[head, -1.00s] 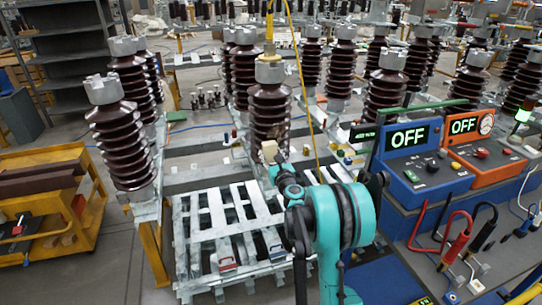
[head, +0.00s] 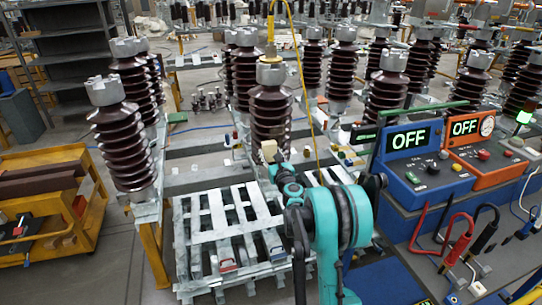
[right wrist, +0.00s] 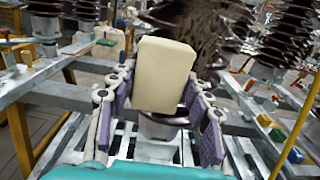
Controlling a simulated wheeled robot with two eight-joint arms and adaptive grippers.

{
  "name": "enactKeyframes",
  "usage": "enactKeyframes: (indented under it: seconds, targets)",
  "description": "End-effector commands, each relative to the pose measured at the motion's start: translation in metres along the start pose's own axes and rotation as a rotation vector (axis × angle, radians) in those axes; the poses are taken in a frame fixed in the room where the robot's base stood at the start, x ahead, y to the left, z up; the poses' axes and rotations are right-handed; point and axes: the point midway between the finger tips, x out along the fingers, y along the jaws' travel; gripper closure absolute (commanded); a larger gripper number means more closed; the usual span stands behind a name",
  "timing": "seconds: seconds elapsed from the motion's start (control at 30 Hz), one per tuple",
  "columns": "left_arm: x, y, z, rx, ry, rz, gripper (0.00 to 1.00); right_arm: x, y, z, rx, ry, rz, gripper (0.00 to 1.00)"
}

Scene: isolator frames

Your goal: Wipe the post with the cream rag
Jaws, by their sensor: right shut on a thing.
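The cream rag (head: 269,150) looks like a small folded block. My right gripper (head: 276,161) is shut on it and holds it at the near side of the lower part of the brown ribbed post (head: 269,106), which has a grey cap. In the right wrist view the rag (right wrist: 163,75) stands upright between the purple-padded fingers. The post (right wrist: 212,32) rises behind it, with a dull, dusty-looking surface. I cannot tell whether the rag touches the post. My left gripper is not in view.
A yellow hook and pole (head: 270,28) hang above the post. More ribbed posts (head: 122,138) stand around it. A slatted grey pallet (head: 205,235) lies in front. Blue (head: 418,170) and orange (head: 486,160) OFF boxes sit at right, a yellow cart (head: 60,215) at left.

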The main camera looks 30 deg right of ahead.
Motion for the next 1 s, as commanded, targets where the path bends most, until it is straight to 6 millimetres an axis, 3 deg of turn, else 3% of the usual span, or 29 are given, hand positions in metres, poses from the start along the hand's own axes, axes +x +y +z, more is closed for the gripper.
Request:
enactKeyframes:
  seconds: [0.37,0.73,1.0]
  targets:
    - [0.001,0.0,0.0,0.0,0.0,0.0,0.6,0.004,-0.002,0.0,0.0,0.0,0.0,0.74]
    - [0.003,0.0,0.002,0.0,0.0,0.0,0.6,0.003,-0.034,0.0,0.0,0.0,-0.003,0.74]
    - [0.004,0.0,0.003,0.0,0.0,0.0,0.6,0.003,-0.044,0.0,0.0,0.0,-0.001,0.74]
